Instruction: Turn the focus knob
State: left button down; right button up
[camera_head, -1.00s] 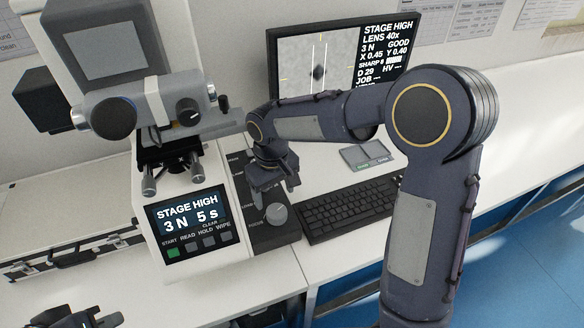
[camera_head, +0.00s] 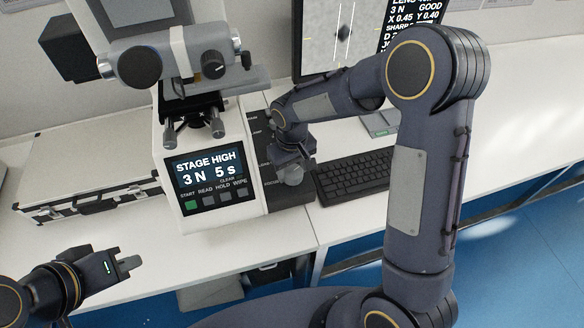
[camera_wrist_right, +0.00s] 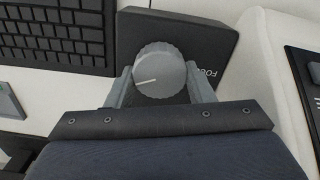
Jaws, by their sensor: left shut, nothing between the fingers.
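The focus knob (camera_wrist_right: 160,66) is a grey ribbed dial with a white pointer line, on a dark control panel (camera_head: 258,150) at the right side of the hardness tester (camera_head: 168,215). The knob shows partly beneath my right gripper in the head view (camera_head: 292,176). My right gripper (camera_wrist_right: 160,72) has one finger on each side of the knob; I cannot tell whether the fingers press on it. The pointer line points left in the wrist view. My left gripper (camera_head: 130,264) is shut and empty, low at the left, away from the tester. The tester's display (camera_head: 208,165) reads STAGE HIGH, 3 N, 5 s.
A keyboard (camera_head: 355,175) lies just right of the control panel. A monitor (camera_head: 340,40) stands behind, showing a dark spot between vertical lines. A silver case (camera_head: 85,175) lies left of the tester. The bench front left of the tester is clear.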

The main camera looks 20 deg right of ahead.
aim_at(292, 171)
jog(key=c, duration=0.4)
jog(key=shift+n+b, duration=0.4)
jog(key=shift+n, duration=0.7)
jog(key=n, duration=0.2)
jog(key=shift+n, duration=0.3)
jog(key=o, duration=1)
jog(key=shift+r, duration=0.1)
notch_tip(292, 171, up, 8)
jog(key=shift+f+b, duration=0.15)
jog(key=shift+b, duration=0.2)
